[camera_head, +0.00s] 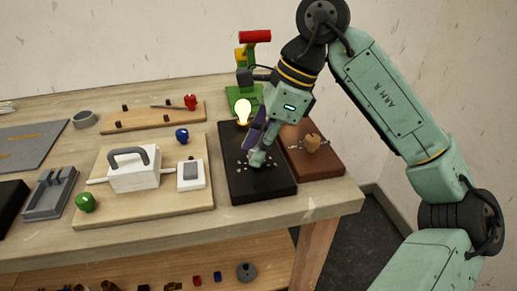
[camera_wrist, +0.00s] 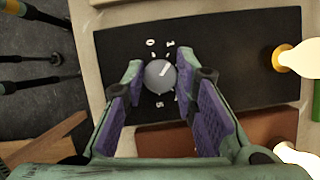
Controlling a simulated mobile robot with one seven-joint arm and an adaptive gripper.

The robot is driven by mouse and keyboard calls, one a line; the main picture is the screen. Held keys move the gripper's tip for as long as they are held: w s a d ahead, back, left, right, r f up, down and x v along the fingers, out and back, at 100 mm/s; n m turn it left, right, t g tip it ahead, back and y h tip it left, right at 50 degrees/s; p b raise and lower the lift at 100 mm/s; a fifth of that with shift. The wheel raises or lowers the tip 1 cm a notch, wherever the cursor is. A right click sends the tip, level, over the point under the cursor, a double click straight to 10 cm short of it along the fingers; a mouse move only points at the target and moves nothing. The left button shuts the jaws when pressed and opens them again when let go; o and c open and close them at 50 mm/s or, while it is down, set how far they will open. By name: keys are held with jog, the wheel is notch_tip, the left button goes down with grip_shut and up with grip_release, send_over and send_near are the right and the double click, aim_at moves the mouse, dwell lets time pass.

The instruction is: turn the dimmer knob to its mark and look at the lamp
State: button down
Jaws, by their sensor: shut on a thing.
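The dimmer knob (camera_wrist: 160,76) is a round grey knob with a white line on top, on a black board (camera_wrist: 220,40). The line points to the upper right in the wrist view. White digits and ticks ring the knob, with a 0 at its upper left; I cannot tell which one is its mark. My gripper (camera_wrist: 162,72) is shut on the knob, one finger on each side.
A pale board (camera_head: 135,213) with a white handled block (camera_head: 134,172) and a white switch plate (camera_head: 191,175) lies on the left. A green stand (camera_head: 230,97) is behind.

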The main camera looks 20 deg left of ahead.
jog(key=n, duration=0.2)
jog(key=n+g+h+p, duration=0.1)
jog(key=n, duration=0.2)
jog(key=shift+w+r+n+g+h, duration=0.1)
jog(key=shift+r+n+g+h, duration=0.05)
jog(key=shift+n+g+h, duration=0.15)
jog(key=n+h+p, duration=0.1)
jog(key=n+p, duration=0.1)
jog(key=n, duration=0.1)
jog(key=shift+a+g, duration=0.1)
jog(key=shift+g, duration=0.2)
jog(key=shift+n+h+p, duration=0.3)
jog(key=shift+n+p, duration=0.4)
jog(key=shift+n, duration=0.1)
jog(key=c, duration=1.3)
grip_release()
jog(key=a+v, duration=0.1)
jog(key=v, duration=1)
jog(key=shift+w+d+r, duration=0.3)
jog(key=shift+d+r, duration=0.05)
jog(key=shift+d, duration=0.15)
